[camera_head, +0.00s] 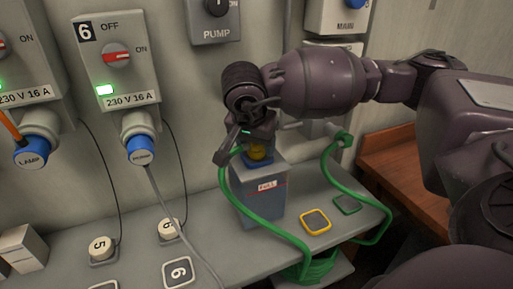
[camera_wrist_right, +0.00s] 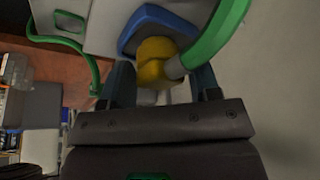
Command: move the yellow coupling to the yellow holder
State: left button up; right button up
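The yellow coupling (camera_head: 257,153) sits in a blue-rimmed seat on top of a grey box (camera_head: 260,200), with a green hose joined to it. My right gripper (camera_head: 255,138) is above it, pointing down, fingers spread. In the right wrist view the coupling (camera_wrist_right: 155,62) shows between and just beyond the two fingertips (camera_wrist_right: 162,82), with a gap visible; the fingers look open and not closed on it. The yellow holder (camera_head: 316,221) is a yellow-rimmed square on the bench to the right of the box and looks empty. My left gripper is not in view.
A green hose (camera_head: 265,228) loops in front of the box and another (camera_head: 335,190) runs down at the right. A green-rimmed square (camera_head: 347,204) lies beside the yellow holder. A grey cable (camera_head: 183,225) hangs from a blue plug (camera_head: 141,150) onto the bench (camera_head: 140,245).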

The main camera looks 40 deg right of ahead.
jog(key=c, duration=0.6)
notch_tip(320, 180, up, 10)
jog(key=shift+r+p, duration=0.1)
jog(key=shift+p, duration=0.25)
dwell(0.3)
